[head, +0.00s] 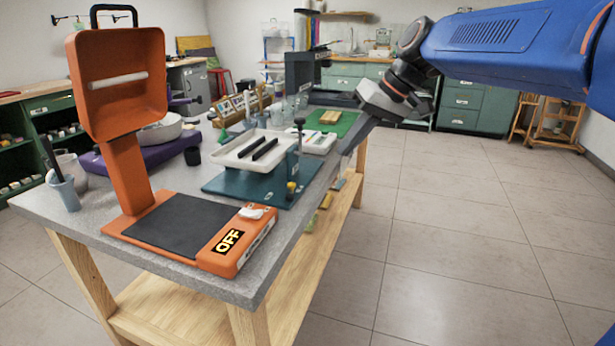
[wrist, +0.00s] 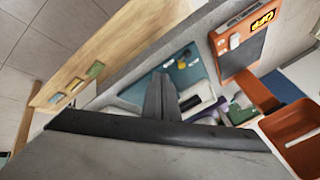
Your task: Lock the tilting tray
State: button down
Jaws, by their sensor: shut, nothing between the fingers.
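The tilting tray is a white shallow tray (head: 252,160) with two black bars in it, mounted over a teal base plate (head: 238,187) on the grey workbench. A post with a black knob (head: 299,122) stands at its right side, and a small yellow-topped part (head: 291,187) sits at the base's right edge. I cannot tell the lock's state. My gripper (head: 349,149) is shut and empty, to the right of the tray beside the bench edge, apart from it. In the wrist view its closed fingers (wrist: 161,80) partly hide the tray; the teal base (wrist: 183,66) shows behind.
An orange lamp-like device (head: 128,130) with an OFF label stands at the bench's near end. Jars (head: 285,110), a green mat (head: 335,122) and a small white tray (head: 318,142) are behind the tilting tray.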

jog(key=shift+w+a+r, duration=0.3)
jog(key=shift+w+a, duration=0.2)
jog(key=shift+a, duration=0.05)
send_near(291, 191)
jog(key=w+f, duration=0.1)
jog(key=f, duration=0.1)
jog(key=w+f, duration=0.2)
jog(key=shift+w+a, duration=0.15)
jog(key=shift+a, duration=0.05)
jog(key=shift+a+f, duration=0.15)
jog(key=shift+a, duration=0.35)
